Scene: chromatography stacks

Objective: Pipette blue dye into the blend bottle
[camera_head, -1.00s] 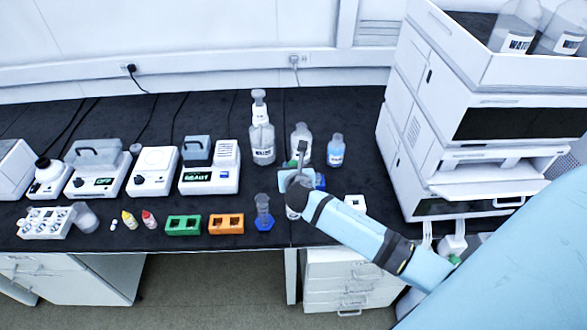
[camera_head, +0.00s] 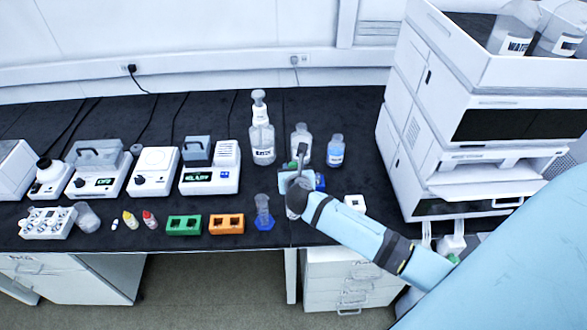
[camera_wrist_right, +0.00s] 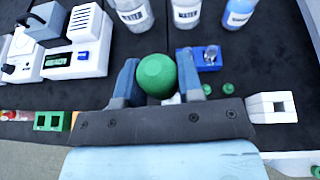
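My right gripper (camera_wrist_right: 157,82) has its two fingers on either side of a round green bulb (camera_wrist_right: 156,74), seemingly closed on it; what hangs below the bulb is mostly hidden. In the head view this gripper (camera_head: 297,170) is over the front of the bench, right of the blue-based cylinder. A small bottle of light blue liquid (camera_head: 335,151) stands upright behind it to the right, and also shows in the right wrist view (camera_wrist_right: 240,14). I cannot tell which vessel is the blend bottle. My left gripper is out of view.
Two clear bottles (camera_head: 262,142) (camera_head: 301,142) stand at the back. A blue holder (camera_wrist_right: 211,66) is close beside the right finger. A blue-based cylinder (camera_head: 263,212), orange rack (camera_head: 226,224) and green rack (camera_head: 184,225) line the front. The instrument stack (camera_head: 470,120) blocks the right.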

